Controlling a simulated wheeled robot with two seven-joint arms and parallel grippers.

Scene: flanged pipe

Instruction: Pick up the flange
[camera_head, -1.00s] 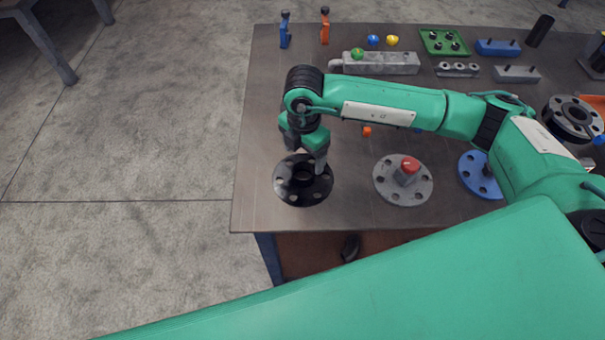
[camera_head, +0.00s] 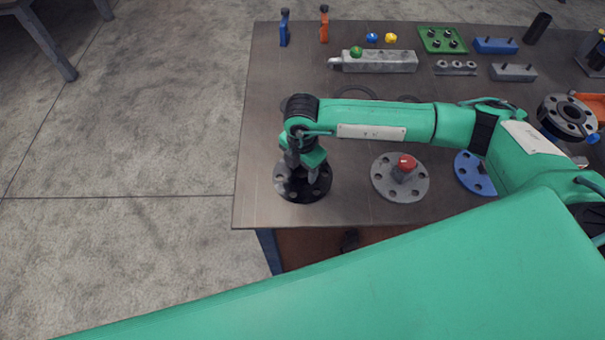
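A black round flange (camera_head: 286,194) with a raised hub and bolt holes lies flat near the front left corner of the table. My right gripper (camera_head: 303,176) points down over its middle. Its two fingers are apart and reach down at the hub. The fingers and wrist hide much of the hub, so I cannot tell whether they touch it. A grey flange (camera_head: 387,187) with a red-topped block on it and a blue flange (camera_head: 468,177) lie to the right. My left gripper does not show.
The table (camera_head: 255,130) has its front left corner just beside the black flange. A grey block (camera_head: 385,62) with a green ball, a green tray (camera_head: 430,38) and blue and orange upright tools stand at the back. A dark flanged piece (camera_head: 567,115) stands at right.

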